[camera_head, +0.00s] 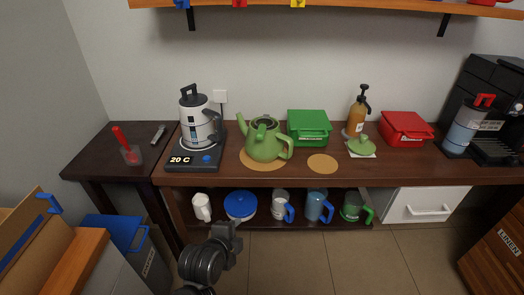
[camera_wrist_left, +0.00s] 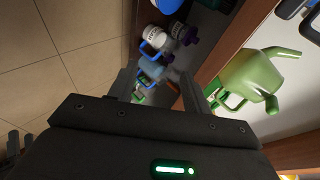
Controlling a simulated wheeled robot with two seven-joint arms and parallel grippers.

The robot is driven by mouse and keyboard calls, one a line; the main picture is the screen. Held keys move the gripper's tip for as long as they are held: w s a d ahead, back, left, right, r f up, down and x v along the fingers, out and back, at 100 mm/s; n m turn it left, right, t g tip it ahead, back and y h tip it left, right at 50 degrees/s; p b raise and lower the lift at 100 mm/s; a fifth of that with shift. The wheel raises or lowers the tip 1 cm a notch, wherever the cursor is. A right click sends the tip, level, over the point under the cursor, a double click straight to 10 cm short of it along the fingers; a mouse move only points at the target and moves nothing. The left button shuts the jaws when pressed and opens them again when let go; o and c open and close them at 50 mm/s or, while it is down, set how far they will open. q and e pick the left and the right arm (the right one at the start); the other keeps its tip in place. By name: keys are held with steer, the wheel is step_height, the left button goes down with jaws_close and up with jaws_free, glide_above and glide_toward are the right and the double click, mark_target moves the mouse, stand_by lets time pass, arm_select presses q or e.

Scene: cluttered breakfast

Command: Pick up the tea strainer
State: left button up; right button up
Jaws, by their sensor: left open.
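I cannot single out the tea strainer for certain. A red-handled utensil (camera_head: 119,136) stands tilted in a small clear holder (camera_head: 131,156) on the dark side table at the left, and a small grey metal item (camera_head: 158,134) lies behind it to the right. My left gripper (camera_head: 226,236) is in front of the counter, low, below the counter top and right of the side table. In the left wrist view its fingers (camera_wrist_left: 160,92) are apart with nothing held between them. It is well away from both items. My right gripper is not in view.
The counter holds a kettle (camera_head: 196,125) on its base, a green teapot (camera_head: 264,142), a green box (camera_head: 309,127), a pump bottle (camera_head: 358,114) and a red box (camera_head: 405,128). Mugs (camera_head: 282,205) stand on the shelf below. A cardboard box (camera_head: 30,240) is at lower left.

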arm_select(q)
steer(key=w+d+r+m+t, duration=0.4)
steer(key=w+d+r+m, duration=0.1)
steer(key=w+r+m, duration=0.55)
steer(key=m+t, duration=0.4)
steer(key=m, duration=0.4)
glide_toward(259, 138)
steer(key=shift+y, duration=0.4)
steer(key=w, duration=0.2)
steer(key=w+d, duration=0.1)
steer(key=w, duration=0.1)
steer(key=shift+w+d, duration=0.1)
steer(key=shift+w, duration=0.1)
steer(key=w, duration=0.3)
steer(key=w+b, duration=0.1)
steer(key=w, duration=0.1)
steer(key=shift+w+d, duration=0.3)
steer(key=shift+d, duration=0.1)
steer(key=shift+w+d+r, duration=0.1)
steer(key=shift+w+d, duration=0.1)
steer(key=shift+w, duration=1.1)
steer(key=shift+w+d+r, duration=0.1)
steer(key=shift+w+d, duration=0.1)
steer(key=shift+w, duration=1.05)
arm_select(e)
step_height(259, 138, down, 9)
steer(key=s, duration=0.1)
